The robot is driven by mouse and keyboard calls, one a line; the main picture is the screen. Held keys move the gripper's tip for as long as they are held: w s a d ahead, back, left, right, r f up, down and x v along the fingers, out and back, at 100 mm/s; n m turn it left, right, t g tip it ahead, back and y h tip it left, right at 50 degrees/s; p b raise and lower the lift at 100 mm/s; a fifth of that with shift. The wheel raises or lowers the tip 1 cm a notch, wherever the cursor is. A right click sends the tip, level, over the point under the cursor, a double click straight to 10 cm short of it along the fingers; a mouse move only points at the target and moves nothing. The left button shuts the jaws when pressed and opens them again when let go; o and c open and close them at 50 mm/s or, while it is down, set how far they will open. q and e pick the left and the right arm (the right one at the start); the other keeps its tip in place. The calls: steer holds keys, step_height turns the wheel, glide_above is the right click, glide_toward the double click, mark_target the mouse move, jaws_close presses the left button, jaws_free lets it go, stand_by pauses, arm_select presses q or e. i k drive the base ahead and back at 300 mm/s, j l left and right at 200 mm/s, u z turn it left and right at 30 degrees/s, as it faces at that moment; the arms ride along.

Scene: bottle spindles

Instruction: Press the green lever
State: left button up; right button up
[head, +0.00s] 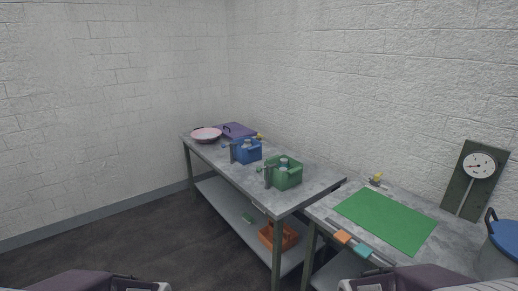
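A green box-shaped unit (289,176) stands on the nearer part of the long grey metal table. A bottle-like top shows in it. A grey upright part (268,175) stands at its left side, and a small green piece (259,169) sticks out there. I cannot tell for certain whether this small piece is the green lever. A similar blue unit (248,151) stands behind it, also with a grey upright part at its left. Only parts of my arms show at the bottom left and bottom right edges, well away from the units. Neither gripper's fingers are in view.
A pink round dish (206,134) and a purple case (239,130) sit at the table's far end. An orange crate (279,237) is on its lower shelf. Floor at left is clear.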

mark_target(258, 169)
steer(key=i+l+u, duration=0.1)
steer(key=i+l, duration=0.35)
steer(key=i, duration=0.25)
steer(key=i+l+u, duration=0.1)
steer(key=i+l, duration=0.4)
steer(key=i, duration=0.2)
